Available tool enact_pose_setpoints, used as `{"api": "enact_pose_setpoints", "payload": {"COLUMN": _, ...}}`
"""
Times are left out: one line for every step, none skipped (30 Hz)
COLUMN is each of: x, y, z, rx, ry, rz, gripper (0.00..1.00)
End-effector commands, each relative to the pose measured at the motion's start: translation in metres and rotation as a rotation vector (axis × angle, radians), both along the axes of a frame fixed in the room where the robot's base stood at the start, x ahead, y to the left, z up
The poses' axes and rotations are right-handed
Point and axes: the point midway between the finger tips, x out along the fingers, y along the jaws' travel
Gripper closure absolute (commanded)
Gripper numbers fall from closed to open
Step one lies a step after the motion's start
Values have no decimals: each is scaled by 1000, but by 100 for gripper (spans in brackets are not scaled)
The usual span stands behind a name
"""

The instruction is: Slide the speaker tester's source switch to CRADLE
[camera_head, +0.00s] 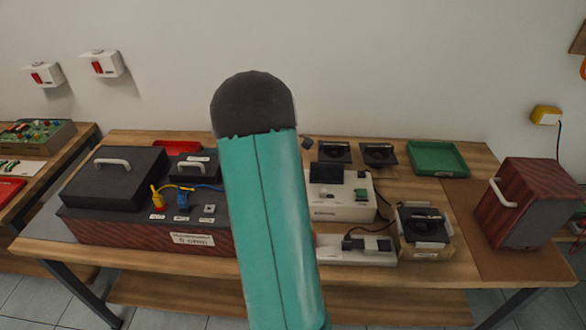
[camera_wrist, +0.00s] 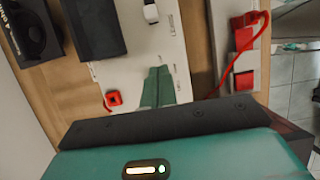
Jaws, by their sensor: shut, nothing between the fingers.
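The speaker tester appears to be the white box (camera_head: 340,207) with a dark raised screen, right of my arm at the middle of the bench. In the wrist view its white top panel (camera_wrist: 190,92) shows a red round button (camera_wrist: 113,98) and a small white-and-dark part (camera_wrist: 150,12). I cannot tell which part is the source switch, and no CRADLE lettering is readable. My gripper (camera_wrist: 157,72) is shut and empty over the panel; contact cannot be judged. In the head view my arm hides the gripper and part of the tester.
A low white unit (camera_head: 355,250) with a cable lies in front; it has red parts in the wrist view (camera_wrist: 245,65). A speaker in a holder (camera_head: 425,226), green tray (camera_head: 437,158), wooden cabinet (camera_head: 528,205) and loose speakers (camera_head: 378,153) are nearby. A large black-lidded case (camera_head: 115,178) is left.

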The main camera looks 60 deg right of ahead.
Motion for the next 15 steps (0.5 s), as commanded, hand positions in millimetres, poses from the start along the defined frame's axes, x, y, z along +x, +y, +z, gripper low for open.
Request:
{"api": "enact_pose_setpoints", "payload": {"x": -5, "y": -1, "z": -11, "rx": 3, "ry": 4, "rz": -2, "gripper": 100}}
{"api": "enact_pose_setpoints", "payload": {"x": -6, "y": -2, "z": -16, "rx": 2, "ry": 3, "rz": -1, "gripper": 100}}
{"api": "enact_pose_setpoints", "payload": {"x": -9, "y": -4, "z": -24, "rx": 3, "ry": 4, "rz": -2, "gripper": 100}}
{"api": "enact_pose_setpoints", "payload": {"x": -11, "y": -5, "z": -29, "rx": 2, "ry": 3, "rz": -1, "gripper": 100}}
{"api": "enact_pose_setpoints", "payload": {"x": -13, "y": -6, "z": -35, "rx": 2, "ry": 3, "rz": -1, "gripper": 100}}
{"api": "enact_pose_setpoints", "payload": {"x": -16, "y": -7, "z": -42, "rx": 2, "ry": 3, "rz": -1, "gripper": 100}}
{"api": "enact_pose_setpoints", "payload": {"x": -19, "y": -9, "z": -44, "rx": 1, "ry": 3, "rz": -2, "gripper": 100}}
{"api": "enact_pose_setpoints", "payload": {"x": -25, "y": -13, "z": -42, "rx": -1, "ry": 1, "rz": -4, "gripper": 100}}
{"api": "enact_pose_setpoints", "payload": {"x": -31, "y": -15, "z": -41, "rx": -1, "ry": 1, "rz": -3, "gripper": 100}}
{"api": "enact_pose_setpoints", "payload": {"x": -35, "y": -17, "z": -41, "rx": -1, "ry": 1, "rz": -3, "gripper": 100}}
{"api": "enact_pose_setpoints", "payload": {"x": -38, "y": -19, "z": -41, "rx": -1, "ry": 0, "rz": -3, "gripper": 100}}
{"api": "enact_pose_setpoints", "payload": {"x": -41, "y": -21, "z": -41, "rx": -1, "ry": -1, "rz": -1, "gripper": 100}}
{"api": "enact_pose_setpoints", "payload": {"x": -44, "y": -22, "z": -41, "rx": -1, "ry": -1, "rz": -1, "gripper": 100}}
{"api": "enact_pose_setpoints", "payload": {"x": -46, "y": -24, "z": -41, "rx": -1, "ry": -1, "rz": -1, "gripper": 100}}
{"api": "enact_pose_setpoints", "payload": {"x": -48, "y": -25, "z": -41, "rx": -1, "ry": -1, "rz": -1, "gripper": 100}}
